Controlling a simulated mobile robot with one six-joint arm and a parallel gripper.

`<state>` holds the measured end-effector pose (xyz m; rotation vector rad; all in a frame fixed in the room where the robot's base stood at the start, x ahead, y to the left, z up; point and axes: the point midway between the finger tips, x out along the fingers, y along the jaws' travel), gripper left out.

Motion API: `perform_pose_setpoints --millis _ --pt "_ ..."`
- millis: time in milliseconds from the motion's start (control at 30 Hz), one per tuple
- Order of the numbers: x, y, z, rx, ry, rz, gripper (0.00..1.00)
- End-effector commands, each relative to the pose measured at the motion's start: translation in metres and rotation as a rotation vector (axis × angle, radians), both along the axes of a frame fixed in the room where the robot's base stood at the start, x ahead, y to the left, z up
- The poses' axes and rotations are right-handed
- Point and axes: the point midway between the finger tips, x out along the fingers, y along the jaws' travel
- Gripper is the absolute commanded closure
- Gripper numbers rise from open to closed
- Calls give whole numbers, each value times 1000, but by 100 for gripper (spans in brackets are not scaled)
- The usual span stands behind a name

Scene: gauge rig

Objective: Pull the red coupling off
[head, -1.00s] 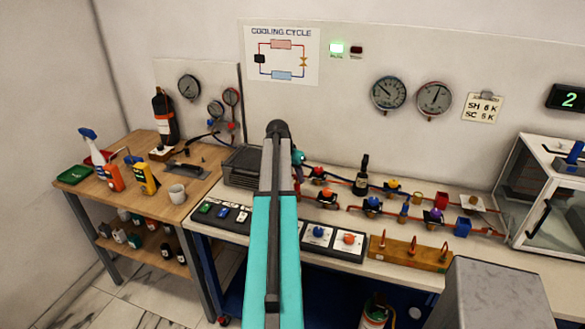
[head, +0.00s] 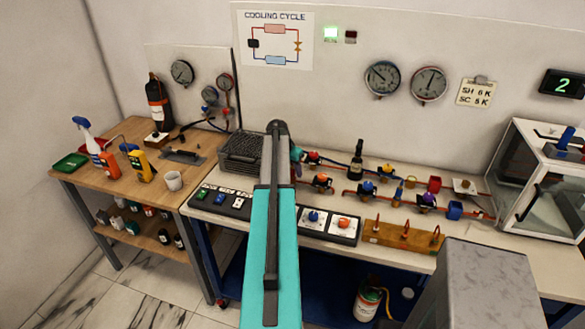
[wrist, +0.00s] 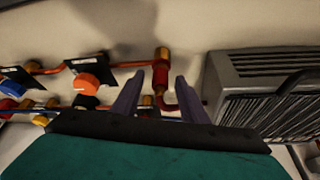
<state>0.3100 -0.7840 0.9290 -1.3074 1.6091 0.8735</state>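In the wrist view, a red coupling (wrist: 161,91) sits under a brass fitting (wrist: 162,58) on an upright stub, with a copper bend beside it. My gripper (wrist: 159,76) is open, its two dark fingers to either side of the coupling in the picture. A gap shows between each finger and the coupling; whether the fingers reach its depth is hard to tell. In the head view my own arm covers the gripper, and I cannot pick out the coupling there.
A dark finned unit (wrist: 270,88) stands close right of the fingers; it also shows in the head view (head: 240,150). An orange-knobbed valve (wrist: 88,85) is on the left. Pipes with several valves run along the bench, behind a wooden block (head: 385,234) with copper pieces.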

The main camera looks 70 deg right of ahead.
Motion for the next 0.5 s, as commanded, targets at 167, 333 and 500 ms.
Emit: perform_pose_setpoints --millis 167,333,500 --pt "0 0 0 0 0 0 84" --pt "0 0 0 0 0 1 87" --pt "1 0 1 0 -1 1 100"
